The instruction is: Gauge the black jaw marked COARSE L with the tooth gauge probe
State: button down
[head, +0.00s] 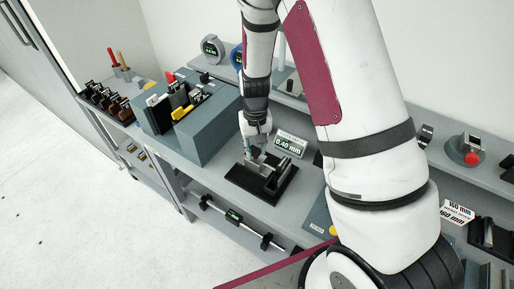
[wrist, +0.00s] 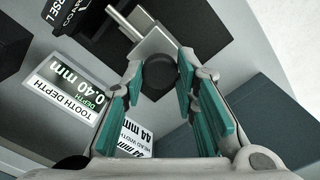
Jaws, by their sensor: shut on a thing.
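My gripper (wrist: 160,74) is shut on the tooth gauge probe, around its round black grip (wrist: 158,76). The black jaw marked COARSE L (wrist: 72,18) is at the top left there, partly cut off, close to the pins; contact cannot be told. In the head view my gripper (head: 256,150) is low over a black base with grey metal parts (head: 238,176). The gauge display (head: 289,143) behind reads 0.40 mm; in the wrist view (wrist: 70,85) it is headed TOOTH DEPTH.
A grey-blue box (head: 205,130) holding black and yellow items stands left of the black base. A rack of jaws (head: 105,100) is farther left. A bar with a display (head: 232,215) lies on the shelf below. My arm hides part of the bench's right side.

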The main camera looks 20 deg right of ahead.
jog(key=w+a, duration=0.1)
jog(key=w+a+b, duration=0.1)
jog(key=w, duration=0.1)
jog(key=shift+a, duration=0.1)
jog(key=c, duration=1.2)
grip_release()
jog(key=shift+c, duration=0.2)
jog(key=shift+r, duration=0.1)
notch_tip(320, 180, up, 12)
jog(key=s+r+t, duration=0.3)
jog(key=s+r, duration=0.6)
jog(key=r, duration=0.5)
jog(key=s+d+r+n+t, duration=0.1)
jog(key=s+r, duration=0.1)
jog(key=s, duration=0.4)
jog(key=s+d+r+t+b, duration=0.1)
jog(key=s+r, duration=0.2)
jog(key=s, duration=0.3)
jog(key=shift+s+r+n+t, duration=0.2)
jog(key=shift+s+n+t, duration=0.1)
jog(key=shift+s+n, duration=0.1)
